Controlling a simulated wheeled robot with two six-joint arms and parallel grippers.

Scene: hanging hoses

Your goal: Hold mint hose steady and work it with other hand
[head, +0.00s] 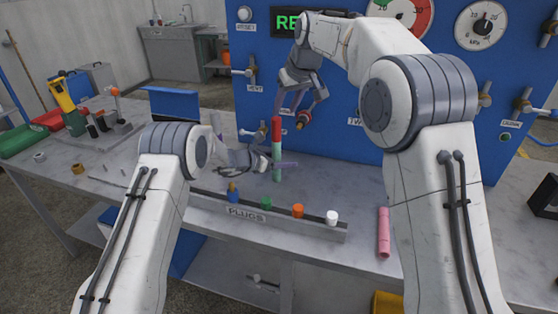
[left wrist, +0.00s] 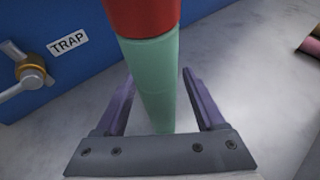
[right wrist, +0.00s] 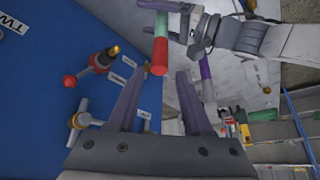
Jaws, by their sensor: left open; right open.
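The mint hose (head: 277,172) is upright above the workbench, with a red section (head: 276,130) at its top. I cannot tell whether its lower end touches the bench. My left gripper (head: 284,164) is open around the mint part; in the left wrist view, the mint hose (left wrist: 152,75) stands between the spread fingers (left wrist: 158,76). My right gripper (head: 298,106) is open and empty, above and slightly right of the red end, in front of the blue panel. In the right wrist view, the red end (right wrist: 160,56) lies just beyond the open fingertips (right wrist: 158,73).
The blue panel (head: 345,110) behind carries valves and gauges; a red-handled valve with an orange tip (right wrist: 104,61) is close to my right gripper. A plug rack (head: 262,211) holds several coloured plugs in front. A pink hose piece (head: 384,232) lies at right.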

